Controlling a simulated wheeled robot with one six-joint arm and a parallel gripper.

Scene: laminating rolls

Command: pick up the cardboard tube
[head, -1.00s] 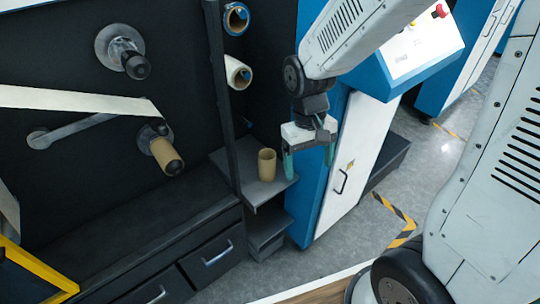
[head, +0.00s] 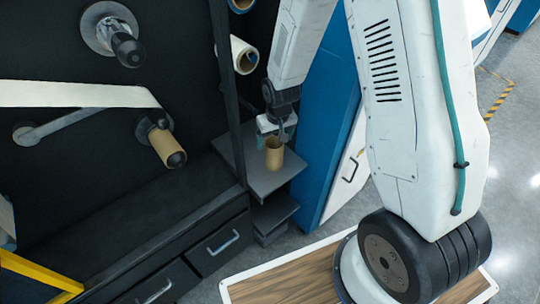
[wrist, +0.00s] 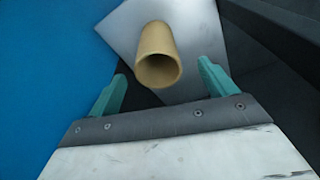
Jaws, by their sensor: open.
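The cardboard tube (head: 274,152) is a short tan hollow cylinder standing upright on a small grey shelf (head: 248,170). In the wrist view the tube (wrist: 158,58) shows its open top end, just beyond the fingertips and roughly between them. I cannot tell whether either finger touches the tube.
Another tan core (head: 163,145) sits on a spindle of the dark machine. A white roll (head: 243,55) is mounted above the shelf. A dark post (head: 228,90) stands left of the shelf, and a blue panel (head: 335,120) stands to its right.

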